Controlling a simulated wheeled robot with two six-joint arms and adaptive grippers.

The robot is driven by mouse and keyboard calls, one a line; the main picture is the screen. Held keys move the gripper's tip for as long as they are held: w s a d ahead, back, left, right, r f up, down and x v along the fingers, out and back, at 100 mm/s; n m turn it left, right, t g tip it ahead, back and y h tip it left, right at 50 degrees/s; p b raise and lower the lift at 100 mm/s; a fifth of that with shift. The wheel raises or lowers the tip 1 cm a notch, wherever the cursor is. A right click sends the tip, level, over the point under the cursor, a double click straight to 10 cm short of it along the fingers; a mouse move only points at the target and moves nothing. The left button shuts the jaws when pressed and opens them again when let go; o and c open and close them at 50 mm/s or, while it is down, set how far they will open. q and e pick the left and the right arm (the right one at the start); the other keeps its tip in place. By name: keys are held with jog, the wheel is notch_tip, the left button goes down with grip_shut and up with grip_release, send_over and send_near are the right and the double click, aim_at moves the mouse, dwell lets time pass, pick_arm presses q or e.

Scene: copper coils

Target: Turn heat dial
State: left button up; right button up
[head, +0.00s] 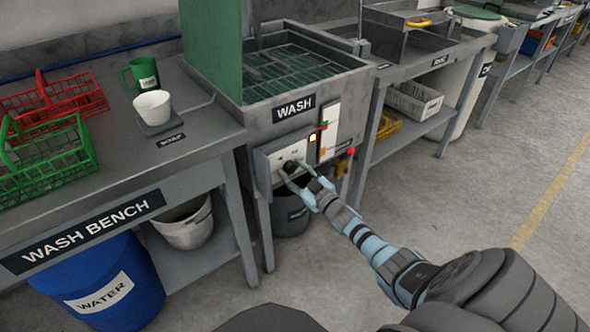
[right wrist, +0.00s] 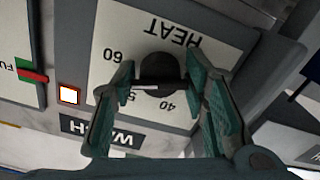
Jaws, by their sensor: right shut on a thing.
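The heat dial is a black round knob (right wrist: 160,72) on a white plate (right wrist: 120,30) marked HEAT with the numbers 40, 50 and 60. In the right wrist view, which is upside down, its pale pointer mark lies by the 50. My right gripper (head: 293,178) is at the front of the wash unit with its fingers on both sides of the dial. The same gripper (right wrist: 161,88) shows its two green fingers shut on the knob. In the head view the dial (head: 290,167) is partly hidden by the fingers. My left gripper is not in view.
The wash bench (head: 120,190) stands left, with baskets and cups. Open floor (head: 480,190) lies right.

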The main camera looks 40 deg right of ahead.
jog(key=shift+m+p, duration=0.35)
jog(key=shift+m, duration=1.55)
jog(key=shift+f, duration=0.1)
jog(key=o, duration=1)
jog(key=shift+c, duration=0.2)
jog(key=shift+s, duration=0.1)
jog(key=s, duration=1.2)
jog(key=shift+a, duration=0.2)
